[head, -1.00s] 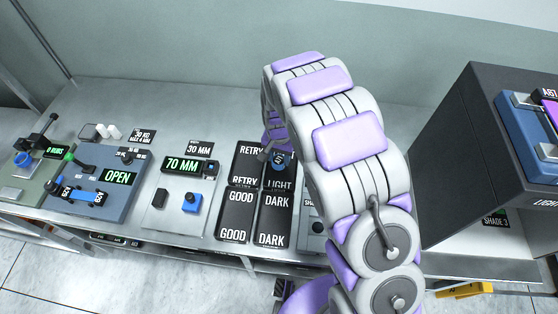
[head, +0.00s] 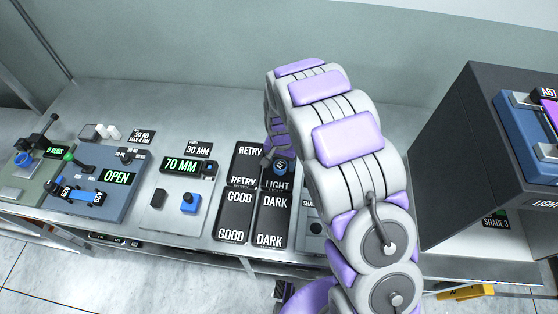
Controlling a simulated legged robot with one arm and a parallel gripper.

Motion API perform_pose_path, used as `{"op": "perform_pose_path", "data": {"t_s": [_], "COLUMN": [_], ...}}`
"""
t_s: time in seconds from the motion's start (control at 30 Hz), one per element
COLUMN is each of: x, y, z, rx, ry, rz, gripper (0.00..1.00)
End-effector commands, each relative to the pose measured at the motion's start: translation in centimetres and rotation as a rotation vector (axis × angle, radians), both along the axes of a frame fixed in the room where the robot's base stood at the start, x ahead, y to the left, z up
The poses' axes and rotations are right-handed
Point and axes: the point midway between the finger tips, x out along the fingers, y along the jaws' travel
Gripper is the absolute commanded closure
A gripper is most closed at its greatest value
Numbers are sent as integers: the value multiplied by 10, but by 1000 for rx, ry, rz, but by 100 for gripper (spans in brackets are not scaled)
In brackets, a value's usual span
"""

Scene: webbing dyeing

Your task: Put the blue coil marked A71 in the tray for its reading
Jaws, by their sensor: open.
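A blue coil (head: 281,168) sits in the upper right compartment of the black tray, just above its LIGHT label (head: 278,186). Its mark is too small to read as A71. The other tray compartments are RETRY (head: 243,163), GOOD (head: 236,215) and DARK (head: 271,217); they look empty. My gripper (head: 268,158) shows only in part beside the coil's upper left; my arm hides the rest. It is open, and whether it touches the coil cannot be told.
Left of the tray stand a 70 MM gauge (head: 182,200), a blue OPEN station (head: 95,190) and a green station (head: 30,170).

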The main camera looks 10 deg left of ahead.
Motion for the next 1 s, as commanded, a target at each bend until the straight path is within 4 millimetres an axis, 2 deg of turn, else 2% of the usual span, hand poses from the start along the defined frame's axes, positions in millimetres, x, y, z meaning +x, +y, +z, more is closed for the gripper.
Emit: {"op": "perform_pose_path", "data": {"t_s": [0.57,0.77,1.0], "x": [0,1,1], "y": [2,2,2], "z": [3,25,71], "rx": [-4,-1,-2], "ry": [1,-4,-4], "rz": [0,0,1], "gripper": [27,27,27]}}
